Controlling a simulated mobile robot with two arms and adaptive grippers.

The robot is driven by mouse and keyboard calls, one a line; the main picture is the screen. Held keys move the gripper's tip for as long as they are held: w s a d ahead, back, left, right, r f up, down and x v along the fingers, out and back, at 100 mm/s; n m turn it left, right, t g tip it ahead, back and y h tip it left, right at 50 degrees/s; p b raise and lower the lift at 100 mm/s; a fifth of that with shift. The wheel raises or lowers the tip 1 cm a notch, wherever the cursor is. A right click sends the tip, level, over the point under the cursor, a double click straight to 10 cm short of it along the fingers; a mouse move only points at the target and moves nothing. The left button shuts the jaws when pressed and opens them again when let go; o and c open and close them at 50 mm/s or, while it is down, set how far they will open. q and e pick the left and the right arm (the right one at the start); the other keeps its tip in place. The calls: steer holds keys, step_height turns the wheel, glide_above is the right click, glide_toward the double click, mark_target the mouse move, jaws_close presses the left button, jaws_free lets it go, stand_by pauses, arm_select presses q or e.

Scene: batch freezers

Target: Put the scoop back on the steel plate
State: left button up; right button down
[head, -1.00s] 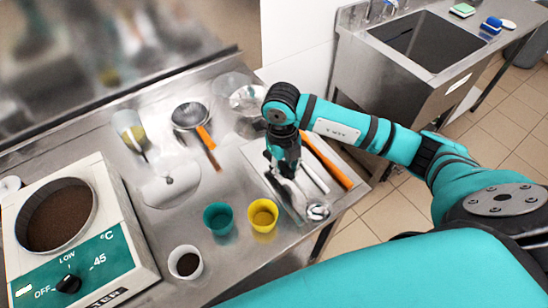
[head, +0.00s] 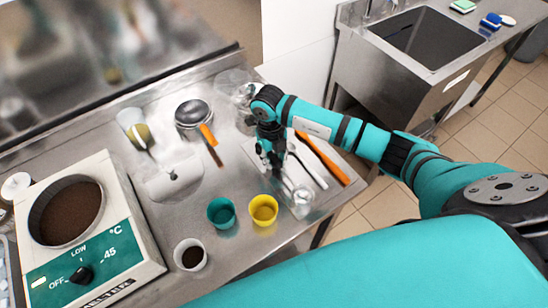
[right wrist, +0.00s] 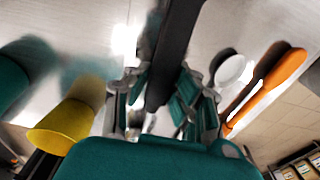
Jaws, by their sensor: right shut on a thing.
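My right gripper (head: 272,163) is shut on the scoop, above the left part of the steel plate (head: 322,196). The scoop (head: 302,197) is shiny metal; its clear-looking end points to the front right, over the front of the plate. I cannot tell whether the scoop touches the plate. In the right wrist view a dark bar, likely its handle (right wrist: 172,60), runs between the fingers (right wrist: 166,105). A white-ended utensil (head: 309,168) and an orange-handled spatula (head: 324,158) lie on the plate, right of the gripper. My left gripper is not in view.
Yellow (head: 264,209) and teal (head: 221,212) cups stand left of the plate, close to the scoop. A white cup (head: 190,255) holds something dark. A melter (head: 85,235) is at the left. The counter's front edge is near.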

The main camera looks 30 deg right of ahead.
steer(key=c, duration=1.2)
jaws_free()
steer(key=shift+f, duration=0.1)
steer(key=shift+o, duration=0.2)
steer(key=shift+r, duration=0.25)
steer(key=shift+w+r, duration=0.1)
steer(key=shift+r, duration=0.15)
step_height(320, 180, up, 11)
steer(key=b, duration=0.3)
steer(key=shift+w+a+r+b, duration=0.15)
steer(key=shift+w+r+b, duration=0.05)
steer(key=shift+w+b, duration=0.2)
steer(key=shift+s+f, duration=0.15)
